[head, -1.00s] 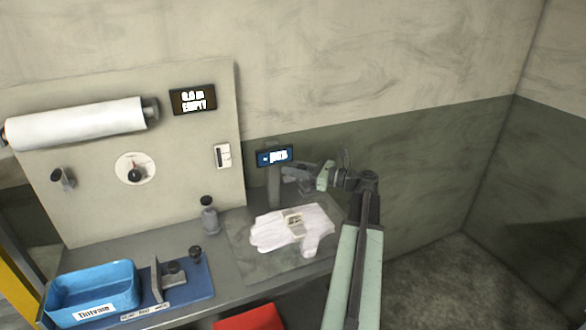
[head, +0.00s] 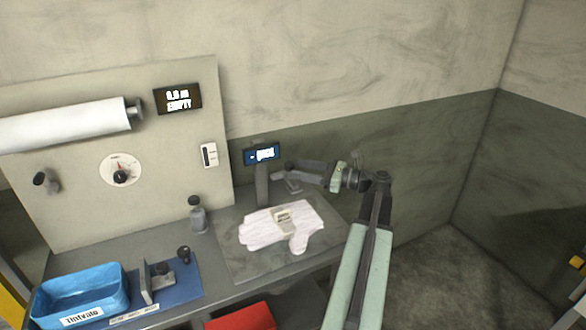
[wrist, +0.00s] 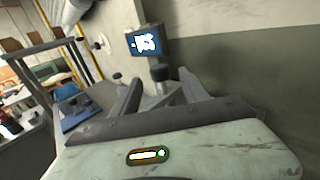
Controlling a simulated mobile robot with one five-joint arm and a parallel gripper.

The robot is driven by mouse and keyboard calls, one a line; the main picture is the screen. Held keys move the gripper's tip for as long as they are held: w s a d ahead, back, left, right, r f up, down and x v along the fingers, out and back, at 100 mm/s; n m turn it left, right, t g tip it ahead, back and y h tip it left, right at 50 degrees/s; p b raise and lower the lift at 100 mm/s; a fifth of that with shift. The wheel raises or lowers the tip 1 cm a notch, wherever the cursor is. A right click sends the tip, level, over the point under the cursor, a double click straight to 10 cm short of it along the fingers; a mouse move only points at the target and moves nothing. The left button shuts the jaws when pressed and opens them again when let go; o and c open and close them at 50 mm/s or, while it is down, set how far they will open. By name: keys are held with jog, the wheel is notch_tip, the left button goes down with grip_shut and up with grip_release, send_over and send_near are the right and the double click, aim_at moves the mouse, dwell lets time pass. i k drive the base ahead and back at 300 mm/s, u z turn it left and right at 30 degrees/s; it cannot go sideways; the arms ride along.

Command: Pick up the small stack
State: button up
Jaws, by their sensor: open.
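A white glove (head: 262,233) lies flat on a grey mat (head: 232,265) on the bench. On the glove rests a small pale piece with a grey-green centre (head: 283,216), which looks like the small stack; its layers are too small to tell. My gripper (head: 284,178) is beyond the stack and above bench level, apart from it, pointing left. In the wrist view my gripper (wrist: 158,88) shows two spread fingers with nothing held between them. The stack and glove do not show in the wrist view.
A post with a blue-screened display (head: 262,154) stands close by my gripper. A grey knobbed post (head: 197,215) stands left of the mat. A blue bin (head: 80,292) and a blue plate with a fixture (head: 188,285) are further left. A red box (head: 240,318) sits lower, in front.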

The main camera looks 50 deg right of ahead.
aim_at(297, 221)
jog(key=z, duration=0.05)
jog(key=k, duration=1)
jog(key=u, duration=0.05)
